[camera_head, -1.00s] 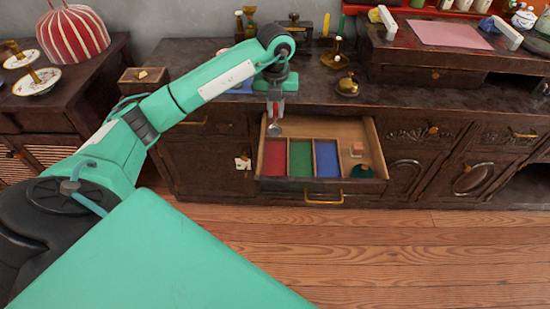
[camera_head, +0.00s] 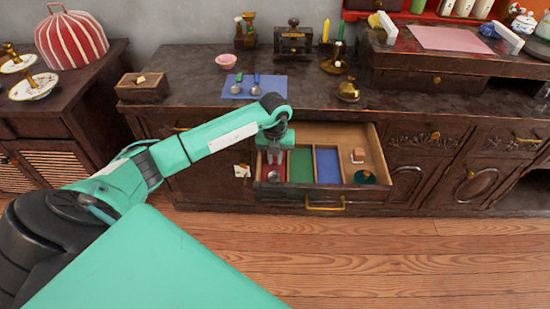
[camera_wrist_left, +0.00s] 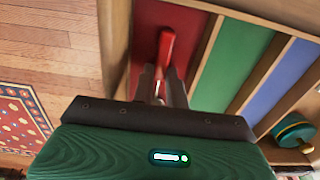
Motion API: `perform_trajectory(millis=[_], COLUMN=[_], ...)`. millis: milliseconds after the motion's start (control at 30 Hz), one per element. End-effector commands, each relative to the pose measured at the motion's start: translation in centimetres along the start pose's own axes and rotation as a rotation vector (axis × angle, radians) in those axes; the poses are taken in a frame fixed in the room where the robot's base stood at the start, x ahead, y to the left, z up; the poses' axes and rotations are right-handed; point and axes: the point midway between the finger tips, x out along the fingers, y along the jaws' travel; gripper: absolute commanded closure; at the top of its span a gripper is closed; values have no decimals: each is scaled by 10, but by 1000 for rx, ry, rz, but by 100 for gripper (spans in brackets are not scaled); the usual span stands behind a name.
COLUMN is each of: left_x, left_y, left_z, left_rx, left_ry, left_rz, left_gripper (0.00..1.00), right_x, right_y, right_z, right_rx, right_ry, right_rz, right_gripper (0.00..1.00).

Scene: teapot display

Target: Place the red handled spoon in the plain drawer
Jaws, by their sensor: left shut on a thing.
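The plain drawer (camera_head: 348,135) stands open in the head view. It has red, green and blue lined compartments and a bare wood section. My left gripper (camera_head: 275,157) points down into the drawer, over the red compartment (camera_head: 264,158). It is shut on the red handled spoon. The spoon's bowl (camera_head: 273,176) shows just below the fingers. In the left wrist view the red handle (camera_wrist_left: 166,48) extends from between the fingers (camera_wrist_left: 162,88) over the red lining. Whether the spoon touches the compartment floor I cannot tell. My right gripper is not in view.
Green handled (camera_head: 238,82) and blue handled (camera_head: 256,82) spoons lie on a blue mat (camera_head: 232,94) on the counter. A small pinkish block (camera_head: 357,155) and a round green thing (camera_head: 365,177) sit in the drawer's bare section. A pink bowl (camera_head: 226,61) stands behind the mat.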

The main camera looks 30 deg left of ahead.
Motion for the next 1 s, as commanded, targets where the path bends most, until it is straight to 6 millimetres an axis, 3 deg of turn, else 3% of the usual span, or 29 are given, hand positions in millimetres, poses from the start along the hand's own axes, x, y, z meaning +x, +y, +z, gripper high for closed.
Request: perform_trajectory(millis=[333,367,467,833,1000], left_x=[3,3,3,-1,-28], left_y=[0,0,0,0,-1], left_z=[0,0,0,0,1], left_rx=[0,0,1,0,2], left_ry=[0,0,0,0,-4], left_rz=[-1,-1,-1,-1,-2], left_gripper=[100,84,64,64,64], right_x=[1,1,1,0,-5], right_y=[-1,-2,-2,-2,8], right_z=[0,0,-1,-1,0], right_rx=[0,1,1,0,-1], right_ry=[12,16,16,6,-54], right_rz=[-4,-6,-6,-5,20], right_gripper=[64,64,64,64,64])
